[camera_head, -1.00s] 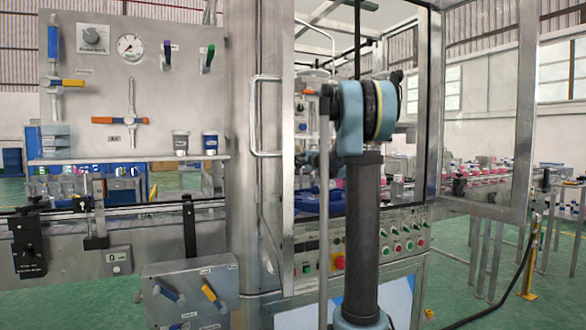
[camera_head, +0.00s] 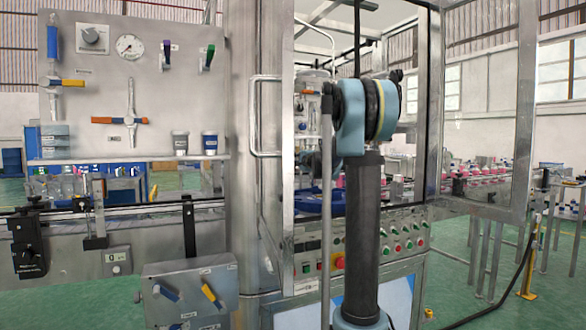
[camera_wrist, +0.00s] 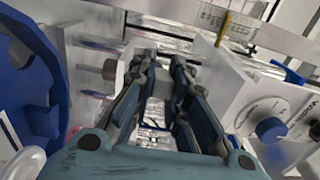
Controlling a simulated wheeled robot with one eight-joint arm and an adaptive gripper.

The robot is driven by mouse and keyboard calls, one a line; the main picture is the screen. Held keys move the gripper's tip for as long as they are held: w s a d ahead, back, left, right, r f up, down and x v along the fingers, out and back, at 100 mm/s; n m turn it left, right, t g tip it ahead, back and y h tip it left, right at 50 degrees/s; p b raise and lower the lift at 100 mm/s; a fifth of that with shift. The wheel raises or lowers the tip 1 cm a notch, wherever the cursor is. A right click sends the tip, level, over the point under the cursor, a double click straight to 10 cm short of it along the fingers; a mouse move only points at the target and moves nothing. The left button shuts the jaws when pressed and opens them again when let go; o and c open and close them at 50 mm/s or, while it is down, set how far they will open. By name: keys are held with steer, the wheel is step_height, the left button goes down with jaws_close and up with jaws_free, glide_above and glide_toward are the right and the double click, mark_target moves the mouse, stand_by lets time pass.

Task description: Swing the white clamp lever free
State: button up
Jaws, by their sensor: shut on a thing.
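In the wrist view my gripper (camera_wrist: 164,66) reaches forward, its two dark fingers close together. A pale, whitish piece (camera_wrist: 160,84) shows between the fingers. It looks like the white clamp lever, held by my gripper, but only a small part shows and its pivot is hidden. In the head view my own arm stands in front of the open machine enclosure. My gripper and the lever are hidden there.
In the wrist view a large blue part (camera_wrist: 30,70) is close on the left. A white block with a blue knob (camera_wrist: 271,129) is close on the right. The head view shows a steel door frame (camera_head: 527,110) and a button panel (camera_head: 400,240).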

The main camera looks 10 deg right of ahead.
steer(key=shift+w+a, duration=0.1)
steer(key=shift+a, duration=1.3)
steer(key=shift+a, duration=0.15)
steer(key=shift+w+a, duration=0.25)
steer(key=shift+a, duration=0.3)
steer(key=shift+w+a, duration=0.25)
steer(key=shift+a, duration=0.3)
